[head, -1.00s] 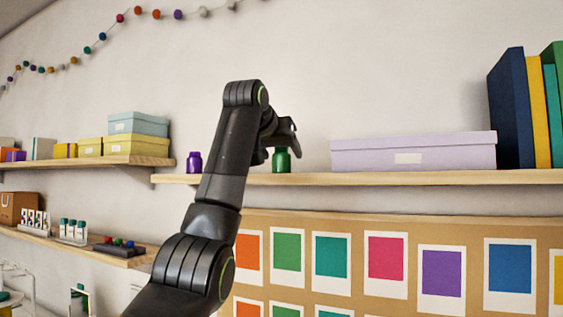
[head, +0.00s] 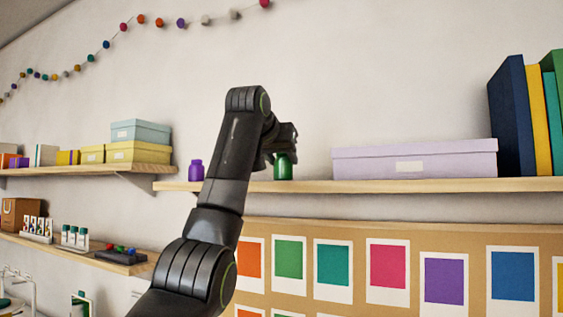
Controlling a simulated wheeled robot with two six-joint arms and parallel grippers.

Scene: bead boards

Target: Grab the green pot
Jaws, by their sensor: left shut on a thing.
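The green pot (head: 284,170) stands upright on the long wooden shelf (head: 400,185), to the right of my left forearm. My left gripper (head: 284,155) is at the pot's top and is shut on it. The fingers hide the pot's upper part. The pot's base appears to be at the shelf surface; I cannot tell whether it is lifted. My right gripper is not in view.
A purple pot (head: 196,171) stands on the same shelf, left of my forearm. A lilac box (head: 414,158) and upright books (head: 512,115) are to the right. Shelf space between green pot and lilac box is clear. Colour cards hang on a board (head: 420,232) below.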

